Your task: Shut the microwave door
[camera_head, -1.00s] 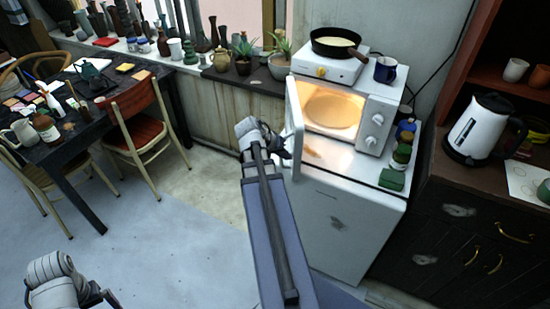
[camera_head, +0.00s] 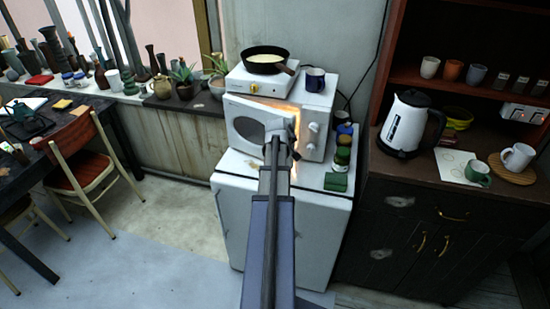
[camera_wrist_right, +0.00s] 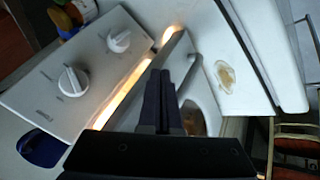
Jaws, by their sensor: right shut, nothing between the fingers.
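The white microwave (camera_head: 318,103) stands on a white cabinet (camera_head: 225,200). Its door (camera_head: 247,126) is ajar, swung most of the way toward the body, and warm light shows through the gap along its free edge. My right gripper (camera_head: 280,128) is in front of the door near that edge, shut and empty. In the right wrist view, the shut fingers of my right gripper (camera_wrist_right: 163,78) lie over the door side of the lit gap, beside the knob panel (camera_wrist_right: 75,70). I cannot tell whether they touch the door. My left gripper is out of view.
A pan (camera_head: 265,60) on a hot plate (camera_head: 262,83) and a blue mug (camera_head: 315,79) sit on the microwave. Jars (camera_head: 343,145) and a green block (camera_head: 336,182) stand at its right. A kettle (camera_head: 405,122) is on the dark counter.

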